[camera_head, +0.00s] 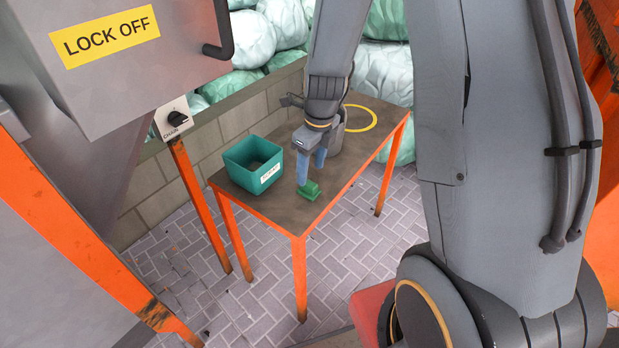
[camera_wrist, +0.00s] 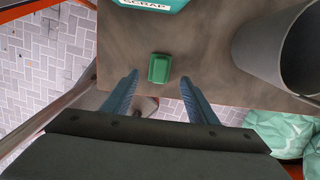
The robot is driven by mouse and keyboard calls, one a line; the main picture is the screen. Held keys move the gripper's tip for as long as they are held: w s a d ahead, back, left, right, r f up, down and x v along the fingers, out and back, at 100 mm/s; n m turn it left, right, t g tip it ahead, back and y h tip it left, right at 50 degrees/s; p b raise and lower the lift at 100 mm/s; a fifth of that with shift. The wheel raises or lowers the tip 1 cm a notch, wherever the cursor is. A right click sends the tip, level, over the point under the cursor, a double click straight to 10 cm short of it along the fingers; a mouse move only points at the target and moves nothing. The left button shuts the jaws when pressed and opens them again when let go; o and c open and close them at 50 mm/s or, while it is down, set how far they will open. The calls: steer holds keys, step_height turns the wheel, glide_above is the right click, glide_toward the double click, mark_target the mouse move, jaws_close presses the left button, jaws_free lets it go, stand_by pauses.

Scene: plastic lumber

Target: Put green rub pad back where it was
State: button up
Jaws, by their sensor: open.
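The green rub pad (camera_head: 310,190) is a small green block lying on the dark top of the orange-legged table (camera_head: 262,198), close to its front edge. It also shows in the wrist view (camera_wrist: 159,68), just beyond the fingertips and roughly centred between them. My gripper (camera_head: 311,174) has blue fingers and hangs over the table at the pad. In the wrist view my gripper (camera_wrist: 160,78) has its fingers spread apart with nothing between them. The pad looks free of both fingers.
A teal bin (camera_head: 246,171) with a white scrap label stands on the table left of the pad. A grey cylindrical container (camera_wrist: 292,50) stands to the right in the wrist view. A yellow ring (camera_head: 371,121) marks the table's far end. A chain switch (camera_head: 173,119) stands left.

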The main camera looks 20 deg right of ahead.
mark_target(313, 185)
step_height(313, 185, up, 5)
steer(key=s+r+n, duration=0.2)
steer(key=s+n, duration=0.6)
steer(key=n, duration=0.6)
steer(key=s+r+n, duration=0.3)
steer(key=s+n, duration=0.5)
steer(key=n, duration=0.6)
steer(key=shift+s+a+r+n+g+h, duration=0.15)
steer(key=shift+s+a+n+g+h, duration=0.1)
steer(key=shift+s+n+g+h, duration=0.15)
